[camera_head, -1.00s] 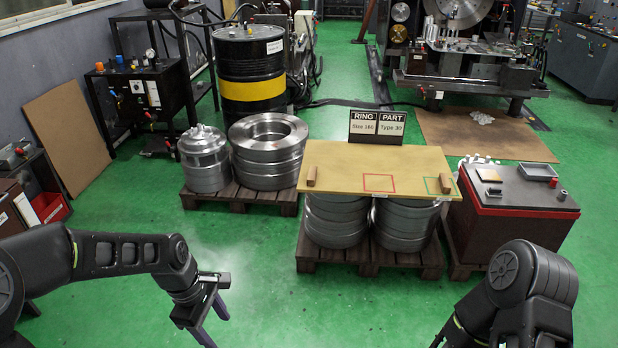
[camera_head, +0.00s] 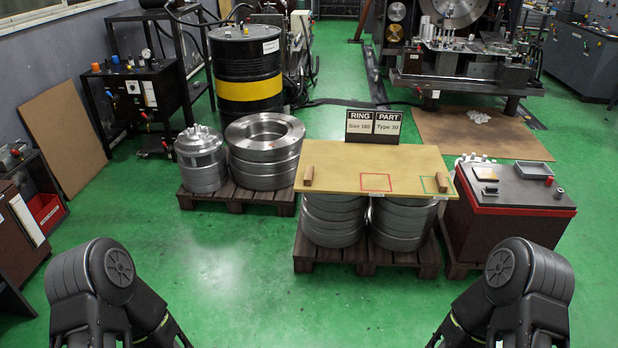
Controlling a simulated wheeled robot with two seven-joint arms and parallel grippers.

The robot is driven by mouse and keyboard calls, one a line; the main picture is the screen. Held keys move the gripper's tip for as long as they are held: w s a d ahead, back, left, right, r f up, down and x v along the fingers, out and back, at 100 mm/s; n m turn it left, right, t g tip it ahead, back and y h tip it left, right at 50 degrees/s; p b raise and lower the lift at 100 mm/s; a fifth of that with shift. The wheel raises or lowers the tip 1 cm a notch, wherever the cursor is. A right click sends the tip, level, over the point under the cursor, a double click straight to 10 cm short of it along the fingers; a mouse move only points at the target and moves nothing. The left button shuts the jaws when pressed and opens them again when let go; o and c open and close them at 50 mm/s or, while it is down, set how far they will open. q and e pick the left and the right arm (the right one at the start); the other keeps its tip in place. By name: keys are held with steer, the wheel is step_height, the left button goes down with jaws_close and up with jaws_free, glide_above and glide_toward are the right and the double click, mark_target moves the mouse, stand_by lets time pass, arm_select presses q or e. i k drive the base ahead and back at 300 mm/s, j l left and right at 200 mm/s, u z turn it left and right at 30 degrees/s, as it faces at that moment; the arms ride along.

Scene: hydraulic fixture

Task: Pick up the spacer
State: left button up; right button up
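I cannot tell for certain which thing is the spacer. A wooden board (camera_head: 340,160) lies on stacked metal rings (camera_head: 334,218). Only the upper parts of my two arms show at the bottom left and right corners. Both grippers are out of the picture.
A sign (camera_head: 373,127) reads "RING Size 180, PART Type 30". Metal parts (camera_head: 264,158) stand on a pallet (camera_head: 238,200) at left. Green floor (camera_head: 230,275) in front is clear.

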mark_target(309, 171)
steer(key=i+l, duration=0.25)
steer(key=i, duration=0.25)
steer(key=i+l+z, duration=0.1)
steer(key=i+l, duration=0.15)
steer(key=i, duration=0.25)
steer(key=i+l, duration=0.2)
steer(key=i, duration=0.35)
steer(key=i+l, duration=0.2)
steer(key=i, duration=0.3)
steer(key=i+l+z, duration=0.1)
steer(key=i, duration=0.45)
steer(key=l, duration=0.1)
